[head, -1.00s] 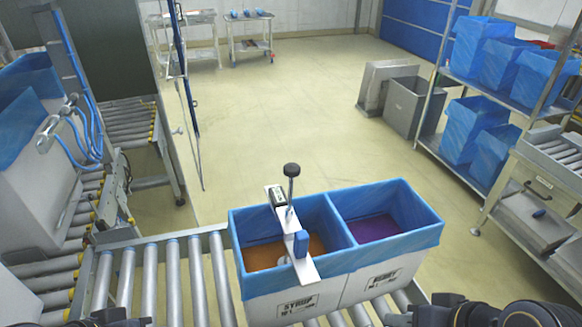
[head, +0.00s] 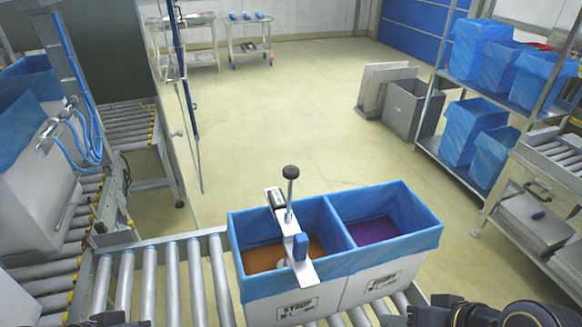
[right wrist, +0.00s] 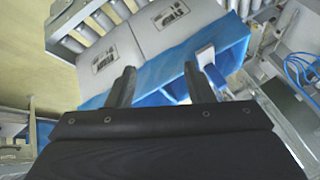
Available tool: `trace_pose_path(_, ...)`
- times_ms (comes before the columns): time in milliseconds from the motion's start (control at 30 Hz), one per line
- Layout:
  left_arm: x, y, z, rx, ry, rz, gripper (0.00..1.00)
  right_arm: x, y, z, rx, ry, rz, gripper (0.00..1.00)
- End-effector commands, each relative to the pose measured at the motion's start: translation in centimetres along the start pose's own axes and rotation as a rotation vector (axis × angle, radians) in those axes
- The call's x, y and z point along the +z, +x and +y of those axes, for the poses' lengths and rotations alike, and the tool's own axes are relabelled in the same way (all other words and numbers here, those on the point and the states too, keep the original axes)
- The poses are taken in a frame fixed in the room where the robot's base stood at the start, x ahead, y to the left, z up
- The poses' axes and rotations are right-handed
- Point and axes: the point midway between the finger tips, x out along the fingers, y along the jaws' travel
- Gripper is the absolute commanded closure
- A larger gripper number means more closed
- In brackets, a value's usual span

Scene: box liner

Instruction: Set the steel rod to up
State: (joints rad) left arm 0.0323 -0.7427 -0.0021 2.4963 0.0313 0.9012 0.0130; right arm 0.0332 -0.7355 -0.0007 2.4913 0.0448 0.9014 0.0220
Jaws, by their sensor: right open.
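The steel rod (head: 290,193) stands upright with a black knob (head: 291,172) on top. It passes by a white plate (head: 302,270) that lies across the left compartment of the blue-lined box. A pale foot shows below, beside the plate, inside that compartment. A blue block (head: 300,246) sits on the plate. My right gripper (right wrist: 159,82) is open and empty in the right wrist view, its fingers apart before the blue liner. The rod cannot be made out there.
The blue-lined box (head: 395,262) stands on a roller conveyor (head: 180,270). Its left compartment has an orange floor, its right one purple. A shelf of blue-lined bins (head: 480,130) stands at right. The floor behind the box is clear.

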Motion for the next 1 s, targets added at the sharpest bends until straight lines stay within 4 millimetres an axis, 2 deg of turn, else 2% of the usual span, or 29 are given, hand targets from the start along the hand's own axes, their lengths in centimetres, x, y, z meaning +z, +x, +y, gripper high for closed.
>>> trace_pose_path(67, 0.3, 0.6, -0.3, 0.000, 0.000, 0.000, 1.00, -0.6, 0.6, -0.8, -0.042, 0.079, -0.018, 0.45)
trace_pose_path(167, 0.9, 1.8, -0.8, 0.000, 0.000, 0.000, 1.00, -2.5, 1.9, -3.2, -0.159, 0.308, -0.074, 0.45)
trace_pose_path(267, 1.7, 3.3, -1.5, 0.000, 0.000, 0.000, 1.00, -6.1, 3.6, -7.0, -0.326, 0.655, -0.181, 0.45)
trace_pose_path(400, 2.6, 5.2, -2.4, 0.000, 0.000, 0.000, 1.00, -12.7, 6.1, -11.9, -0.560, 1.182, -0.406, 0.45)
trace_pose_path(500, 3.2, 6.2, -2.9, 0.000, 0.000, 0.000, 1.00, -17.3, 7.6, -14.1, -0.692, 1.506, -0.588, 0.45)
trace_pose_path(600, 3.5, 6.9, -3.2, 0.000, 0.000, 0.000, 1.00, -20.9, 8.8, -15.1, -0.784, 1.743, -0.746, 0.45)
trace_pose_path(733, 3.6, 7.2, -3.3, 0.000, 0.000, 0.000, 1.00, -23.7, 9.5, -15.6, -0.848, 1.910, -0.873, 0.45)
trace_pose_path(867, 3.6, 7.1, -3.2, 0.000, 0.000, 0.000, 1.00, -24.5, 9.9, -16.4, -0.863, 1.949, -0.910, 0.45)
trace_pose_path(1000, 3.4, 6.8, -3.1, 0.000, 0.000, 0.000, 1.00, -25.0, 10.9, -18.1, -0.861, 1.949, -0.910, 0.45)
